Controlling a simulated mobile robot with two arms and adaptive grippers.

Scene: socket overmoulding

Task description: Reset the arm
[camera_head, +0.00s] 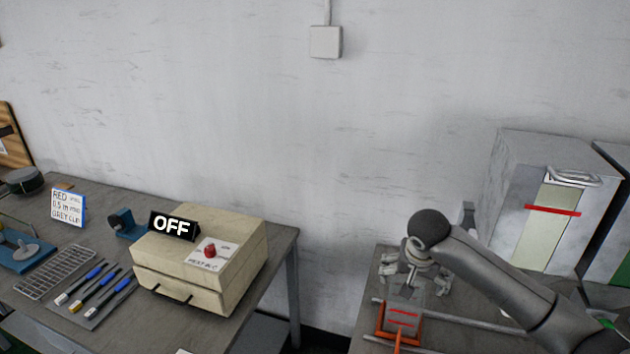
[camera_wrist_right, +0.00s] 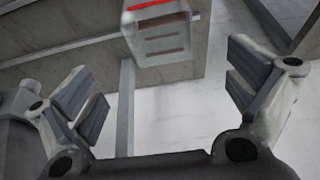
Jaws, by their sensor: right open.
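My right arm (camera_head: 500,275) comes in from the right in the head view and reaches over the right table. Its gripper (camera_head: 405,268) points down beside a small clear block with red lines (camera_head: 403,316), which sits in an orange holder (camera_head: 380,325). In the right wrist view the gripper (camera_wrist_right: 170,90) is open, its two padded fingers wide apart with nothing between them. The clear block (camera_wrist_right: 160,38) with a red stripe shows beyond the fingers, at the top. My left gripper is not in view.
A beige box (camera_head: 200,262) with a red knob and an "OFF" sign (camera_head: 172,226) stands on the left table. Blue-handled tools (camera_head: 95,287) and a wire rack (camera_head: 55,272) lie beside it. A grey cabinet (camera_head: 515,190) stands at the back right. A gap separates the tables.

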